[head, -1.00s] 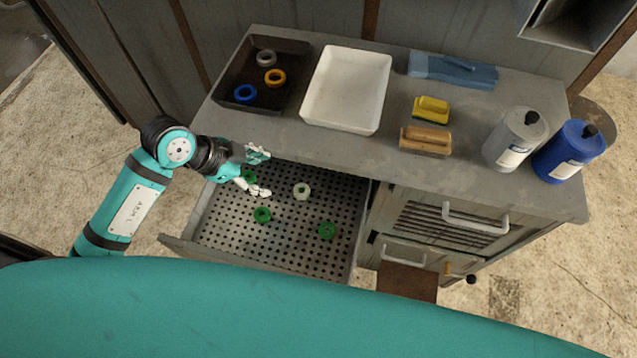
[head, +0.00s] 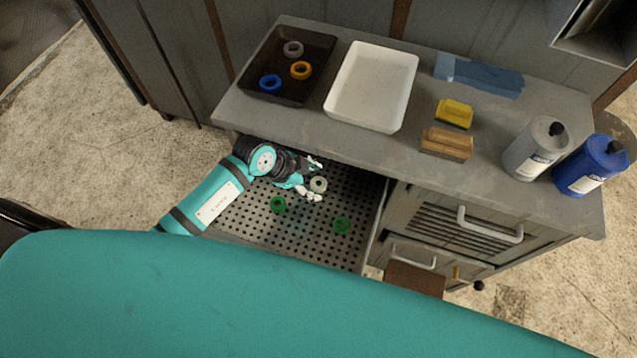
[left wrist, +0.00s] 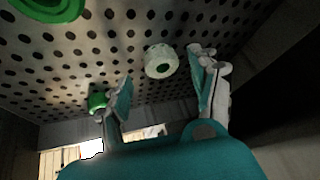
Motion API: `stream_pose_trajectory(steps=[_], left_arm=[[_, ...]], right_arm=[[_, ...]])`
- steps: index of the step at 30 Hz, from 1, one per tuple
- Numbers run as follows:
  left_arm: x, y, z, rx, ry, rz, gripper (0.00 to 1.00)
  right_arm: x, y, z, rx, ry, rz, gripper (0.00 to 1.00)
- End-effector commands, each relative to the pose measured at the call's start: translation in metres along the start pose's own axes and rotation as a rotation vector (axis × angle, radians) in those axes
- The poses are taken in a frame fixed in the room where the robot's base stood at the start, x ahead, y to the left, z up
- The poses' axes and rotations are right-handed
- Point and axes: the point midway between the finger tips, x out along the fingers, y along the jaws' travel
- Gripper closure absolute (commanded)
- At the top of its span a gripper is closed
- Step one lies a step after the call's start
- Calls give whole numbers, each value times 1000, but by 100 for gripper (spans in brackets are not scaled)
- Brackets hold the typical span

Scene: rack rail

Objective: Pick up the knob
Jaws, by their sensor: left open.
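The pale, round knob (head: 318,184) lies on the perforated floor of the open drawer (head: 364,195). It has a small centre hole, seen in the left wrist view (left wrist: 161,61). My left gripper (head: 313,180) is open and low in the drawer, just left of the knob, its fingers pointing right towards it. In the left wrist view, the knob shows beyond and between the two fingertips (left wrist: 163,80), apart from both and nearer the right one. My right gripper is not in view.
Green rings (head: 278,205) (head: 341,225) lie in the drawer; a small green piece (left wrist: 97,102) shows beside the left finger. The countertop (head: 385,153) overhangs the drawer's back. On it are a dark tray (head: 262,97) with rings, a white tray (head: 366,120), brushes (head: 446,143) and bottles (head: 535,148).

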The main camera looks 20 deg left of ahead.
Motion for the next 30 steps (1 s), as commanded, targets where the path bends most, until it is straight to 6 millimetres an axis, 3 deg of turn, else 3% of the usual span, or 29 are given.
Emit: stream_pose_trajectory(steps=[5, 13, 25, 30], left_arm=[[21, -1, 0, 0, 0, -1, 38], [24, -1, 0, 1, 0, -2, 38], [23, -1, 0, 0, -1, -2, 90], [23, -1, 0, 0, 0, -2, 92]], right_arm=[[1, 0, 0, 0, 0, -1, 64], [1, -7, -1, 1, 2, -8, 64], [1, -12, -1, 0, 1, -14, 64], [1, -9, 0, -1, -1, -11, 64]])
